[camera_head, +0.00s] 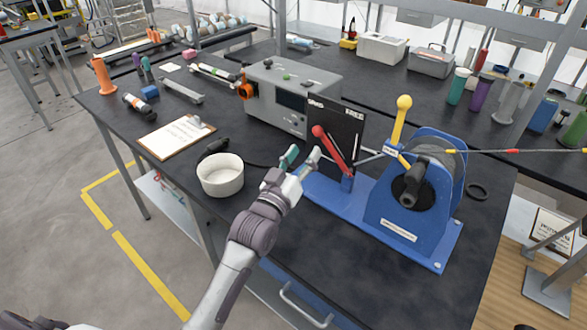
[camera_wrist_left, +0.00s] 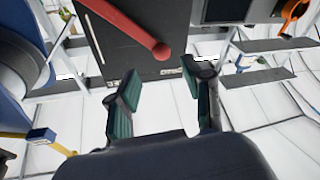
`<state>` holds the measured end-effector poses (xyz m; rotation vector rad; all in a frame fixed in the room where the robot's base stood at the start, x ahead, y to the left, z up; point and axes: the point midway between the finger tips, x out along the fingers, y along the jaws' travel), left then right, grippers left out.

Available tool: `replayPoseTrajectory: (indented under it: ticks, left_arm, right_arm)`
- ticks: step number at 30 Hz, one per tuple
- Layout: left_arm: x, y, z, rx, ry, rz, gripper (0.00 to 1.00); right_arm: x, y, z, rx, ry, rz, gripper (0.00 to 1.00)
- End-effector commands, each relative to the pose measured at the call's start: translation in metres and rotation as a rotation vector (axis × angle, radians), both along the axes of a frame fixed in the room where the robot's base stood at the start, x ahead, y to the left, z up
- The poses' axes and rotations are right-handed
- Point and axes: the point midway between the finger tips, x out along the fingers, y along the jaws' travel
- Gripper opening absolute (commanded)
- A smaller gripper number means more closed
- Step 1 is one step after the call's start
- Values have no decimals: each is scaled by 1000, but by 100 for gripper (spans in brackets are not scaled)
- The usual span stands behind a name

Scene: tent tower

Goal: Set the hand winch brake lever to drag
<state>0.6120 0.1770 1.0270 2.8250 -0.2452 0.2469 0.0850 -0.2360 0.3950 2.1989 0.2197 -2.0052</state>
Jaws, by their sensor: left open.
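The hand winch (camera_head: 407,204) is a blue frame with a dark drum, on a blue base plate. Its red brake lever (camera_head: 336,152) has a round red knob and leans up to the left in front of a black label plate (camera_head: 345,119). Small white words stand at the plate's top left and top right. My left gripper (camera_head: 302,158) is open and empty, just below and left of the red knob. In the left wrist view the red knob (camera_wrist_left: 161,51) shows ahead, between the spread fingers (camera_wrist_left: 168,78) and apart from them. My right gripper is out of view.
A yellow-knobbed lever (camera_head: 402,118) stands upright on the winch, and a rope runs right from the drum. A grey box (camera_head: 290,94) stands behind the plate. A white bowl (camera_head: 220,176) and a clipboard (camera_head: 178,136) lie left of my gripper.

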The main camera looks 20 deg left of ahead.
Motion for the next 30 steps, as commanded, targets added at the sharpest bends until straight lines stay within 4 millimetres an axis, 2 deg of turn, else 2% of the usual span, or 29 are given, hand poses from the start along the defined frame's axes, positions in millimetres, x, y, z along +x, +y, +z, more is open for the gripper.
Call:
replayPoseTrajectory:
  ticks: [3, 10, 30]
  left_arm:
    - [-24, 4, -6, 0, 3, 0, 50]
    - [-48, 8, -10, 1, 1, 2, 50]
    - [-51, 8, -11, 0, 1, 1, 50]
  right_arm:
    - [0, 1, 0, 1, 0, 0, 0]
    - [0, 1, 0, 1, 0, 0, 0]
    - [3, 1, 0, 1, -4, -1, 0]
